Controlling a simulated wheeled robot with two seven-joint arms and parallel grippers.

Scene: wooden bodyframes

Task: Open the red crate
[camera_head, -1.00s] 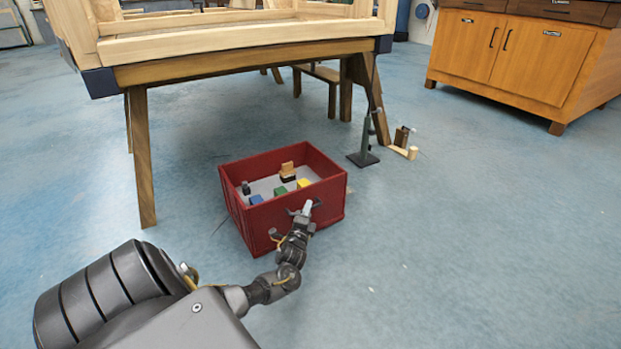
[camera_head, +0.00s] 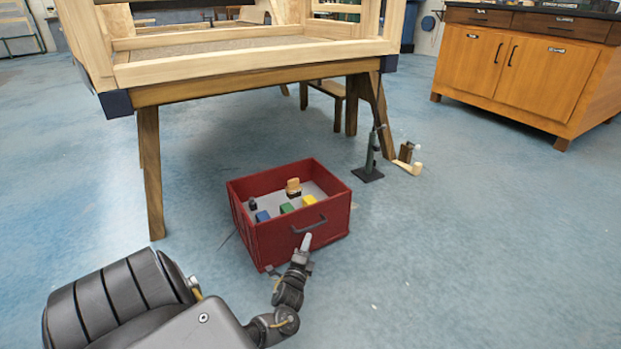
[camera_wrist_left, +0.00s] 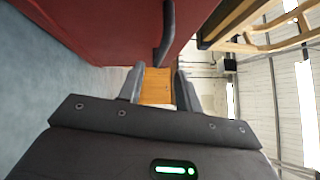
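The red crate (camera_head: 295,240) stands on the blue floor with its top open. Inside lie several small blocks, among them a blue one (camera_head: 262,216), a green one (camera_head: 287,208) and a yellow one (camera_head: 309,201). A dark handle (camera_head: 309,225) is on its near side. My left gripper (camera_head: 306,241) is just in front of that side, below the handle. In the left wrist view, the fingers (camera_wrist_left: 158,86) are apart with nothing between them; the crate's red wall (camera_wrist_left: 125,28) and handle (camera_wrist_left: 166,32) are beyond. My right gripper is not in view.
A wooden workbench (camera_head: 250,88) with a timber frame stands behind the crate; its leg (camera_head: 151,175) is to the left. A dark metal stand (camera_head: 368,172) and small wooden pieces (camera_head: 407,166) are at right. An orange cabinet (camera_head: 505,70) is far right.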

